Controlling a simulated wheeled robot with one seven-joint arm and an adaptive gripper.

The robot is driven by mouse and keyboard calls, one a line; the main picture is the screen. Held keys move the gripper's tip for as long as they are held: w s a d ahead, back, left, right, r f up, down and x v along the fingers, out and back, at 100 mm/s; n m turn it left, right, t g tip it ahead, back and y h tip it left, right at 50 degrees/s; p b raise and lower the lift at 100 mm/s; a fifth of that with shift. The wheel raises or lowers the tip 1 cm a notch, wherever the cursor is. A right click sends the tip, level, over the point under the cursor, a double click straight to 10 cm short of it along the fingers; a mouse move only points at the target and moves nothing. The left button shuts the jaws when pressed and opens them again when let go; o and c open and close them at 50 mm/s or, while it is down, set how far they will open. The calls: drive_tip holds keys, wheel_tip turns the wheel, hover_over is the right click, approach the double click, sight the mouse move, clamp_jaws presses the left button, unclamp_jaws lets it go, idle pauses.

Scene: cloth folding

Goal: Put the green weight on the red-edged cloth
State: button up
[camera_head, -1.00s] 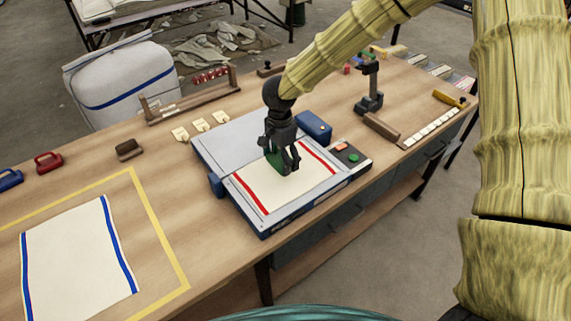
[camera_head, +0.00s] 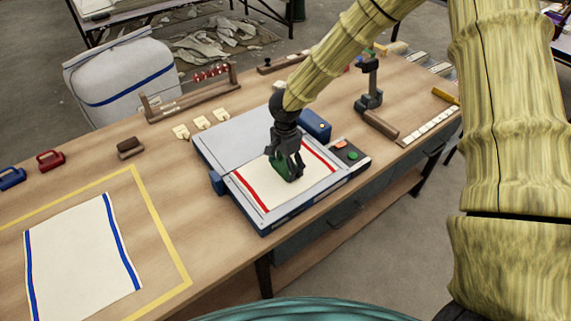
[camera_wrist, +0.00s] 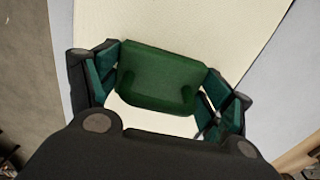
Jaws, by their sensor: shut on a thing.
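The red-edged cloth (camera_head: 258,180) lies flat on the grey and blue press-like board in the middle of the table, with a red stripe along its left and right sides. My gripper (camera_head: 288,174) points down over the cloth and is shut on the green weight (camera_head: 279,166). In the wrist view the green weight (camera_wrist: 160,76) sits between my fingers with the pale cloth (camera_wrist: 190,25) beneath it. I cannot tell whether the weight touches the cloth. My fingers hide part of it in the head view.
A blue-edged cloth (camera_head: 80,258) lies inside a yellow outline at the left. A red weight (camera_head: 50,159) and a blue weight (camera_head: 12,178) stand at the table's left. A blue block (camera_head: 315,124) and a button panel (camera_head: 347,152) are close to the gripper.

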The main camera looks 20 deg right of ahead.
drive_tip(key=shift+s+f, duration=0.15)
drive_tip(key=shift+f, duration=0.1)
drive_tip(key=shift+f, duration=0.1)
drive_tip(key=shift+c, duration=0.9)
drive_tip(key=shift+f, duration=0.35)
drive_tip(key=shift+c, duration=0.4)
drive_tip(key=o, duration=2)
drive_tip(key=shift+r, duration=0.3)
drive_tip(key=shift+r, duration=0.2)
wheel_tip(320, 180, up, 12)
drive_tip(key=shift+r+b, duration=0.25)
drive_tip(key=shift+b, duration=0.65)
